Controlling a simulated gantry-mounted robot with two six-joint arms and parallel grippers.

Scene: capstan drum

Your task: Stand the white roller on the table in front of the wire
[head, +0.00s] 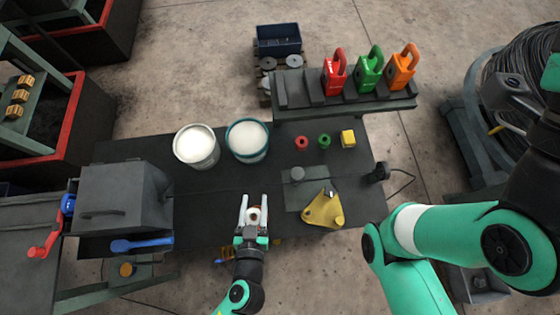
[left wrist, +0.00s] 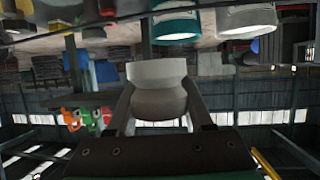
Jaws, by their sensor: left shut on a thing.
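The white roller (head: 254,215) is between the fingers of my left gripper (head: 254,201), above the front part of the dark table (head: 215,225). In the left wrist view the roller (left wrist: 158,92) is a pale, waisted body with a wider rim, held between both fingers. I cannot tell its exact gap to the table. A large coil of dark wire (head: 522,75) stands on the floor at the far right. A thin dark wire (head: 404,184) also runs from a small black device (head: 378,172) at the table's right edge. My right arm fills the right side; its fingers do not show.
A white bucket (head: 196,147) and a teal-rimmed bucket (head: 247,140) stand behind the roller. A yellow bracket (head: 323,209) lies right of it, a grey box (head: 125,195) left.

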